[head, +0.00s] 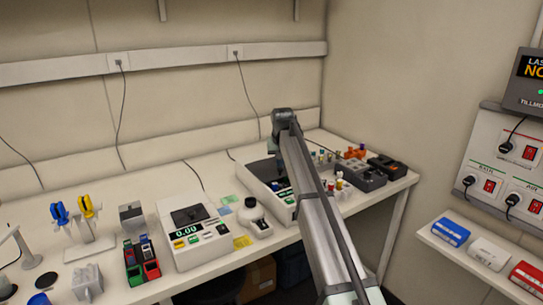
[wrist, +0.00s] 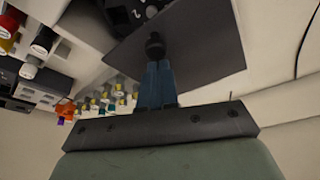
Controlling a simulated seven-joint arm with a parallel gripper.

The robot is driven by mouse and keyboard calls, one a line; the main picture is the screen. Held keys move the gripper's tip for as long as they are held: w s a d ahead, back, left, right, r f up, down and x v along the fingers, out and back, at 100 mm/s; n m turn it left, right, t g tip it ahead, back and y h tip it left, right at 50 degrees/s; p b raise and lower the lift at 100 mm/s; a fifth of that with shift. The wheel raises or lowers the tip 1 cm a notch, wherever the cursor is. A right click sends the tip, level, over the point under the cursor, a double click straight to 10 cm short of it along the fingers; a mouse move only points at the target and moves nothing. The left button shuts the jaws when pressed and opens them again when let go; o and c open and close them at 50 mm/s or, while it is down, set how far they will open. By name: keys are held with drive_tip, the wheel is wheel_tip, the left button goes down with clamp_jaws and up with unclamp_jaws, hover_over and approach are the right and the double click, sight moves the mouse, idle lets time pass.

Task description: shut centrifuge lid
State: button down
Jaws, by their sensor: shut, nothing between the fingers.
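The centrifuge appears to be the white box (head: 284,206) on the bench, partly hidden behind my arm in the head view. Its dark flat lid (head: 261,170) shows to the left of the arm. In the wrist view the dark lid panel (wrist: 205,45) lies beyond my fingers, with a dark round knob (wrist: 155,45) in front of it. My gripper (wrist: 157,68) is shut and empty, its blue fingers together and their tips at or very near the knob. I cannot tell whether they touch. How far the lid stands open is unclear.
Several coloured-capped vials (wrist: 105,98) and dark racks (head: 366,178) stand close to the right of the centrifuge. The wall is behind the bench.

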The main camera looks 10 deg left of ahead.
drive_tip(key=s+d, duration=0.5)
drive_tip(key=shift+s+d, duration=0.15)
drive_tip(key=shift+s, duration=0.05)
drive_tip(key=shift+f, duration=0.1)
